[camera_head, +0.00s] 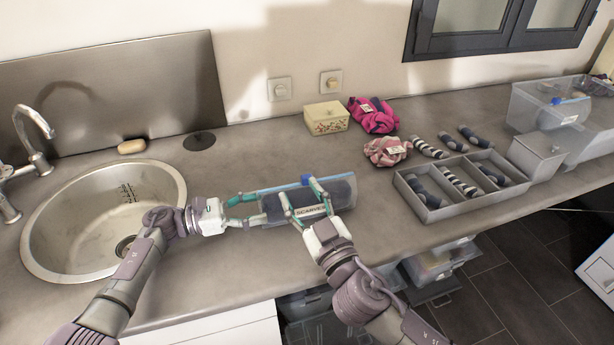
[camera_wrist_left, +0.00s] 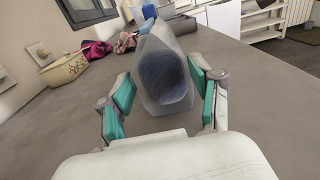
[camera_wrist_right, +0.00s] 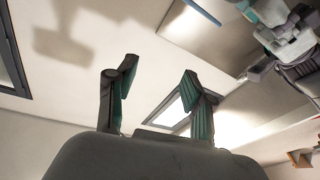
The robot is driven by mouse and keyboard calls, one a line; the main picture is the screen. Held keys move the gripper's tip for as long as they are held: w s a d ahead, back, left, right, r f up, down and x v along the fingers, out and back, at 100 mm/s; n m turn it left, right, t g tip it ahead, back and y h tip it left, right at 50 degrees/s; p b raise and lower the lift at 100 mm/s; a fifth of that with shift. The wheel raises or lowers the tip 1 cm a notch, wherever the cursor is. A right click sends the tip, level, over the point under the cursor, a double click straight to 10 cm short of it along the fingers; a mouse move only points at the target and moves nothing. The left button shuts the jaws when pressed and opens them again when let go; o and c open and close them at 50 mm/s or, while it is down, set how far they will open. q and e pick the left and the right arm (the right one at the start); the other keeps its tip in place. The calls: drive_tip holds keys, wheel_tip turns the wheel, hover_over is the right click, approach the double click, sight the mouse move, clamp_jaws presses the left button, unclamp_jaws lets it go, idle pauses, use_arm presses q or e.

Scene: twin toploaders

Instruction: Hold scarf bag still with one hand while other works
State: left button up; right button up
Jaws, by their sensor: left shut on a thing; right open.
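The scarf bag (camera_head: 338,192) is a clear bag with a dark blue roll inside, a "SCARVES" label and a blue slider (camera_head: 306,179) on its upper edge. It lies lengthwise near the counter's front edge. My left gripper (camera_head: 248,210) is shut on the bag's left end. In the left wrist view the bag (camera_wrist_left: 163,75) stands between its fingers. My right gripper (camera_head: 304,200) is open, its fingers overlapping the bag in the head view. The right wrist view shows nothing between its fingers, only wall and window behind, so contact with the bag cannot be told.
A grey divided tray (camera_head: 432,212) with rolled socks is to the right, several loose socks behind it. Pink scarves (camera_head: 374,115) and a floral box (camera_head: 326,118) stand at the back. A sink (camera_head: 60,210) is at left. Clear bins (camera_head: 525,105) stand far right.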

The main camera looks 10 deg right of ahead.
sight(307, 176)
drive_tip(key=s+d+f+m+g+h, duration=0.1)
drive_tip(key=s+d+f+m+h, duration=0.1)
drive_tip(key=d+f+m+h, duration=0.25)
drive_tip(key=shift+m+y, duration=0.25)
drive_tip(key=w, duration=0.4)
drive_tip(key=w+a, duration=0.1)
drive_tip(key=w, duration=0.7)
drive_tip(key=shift+w+a+r, duration=0.1)
drive_tip(key=shift+a, duration=0.2)
clamp_jaws()
drive_tip(key=shift+a, duration=0.1)
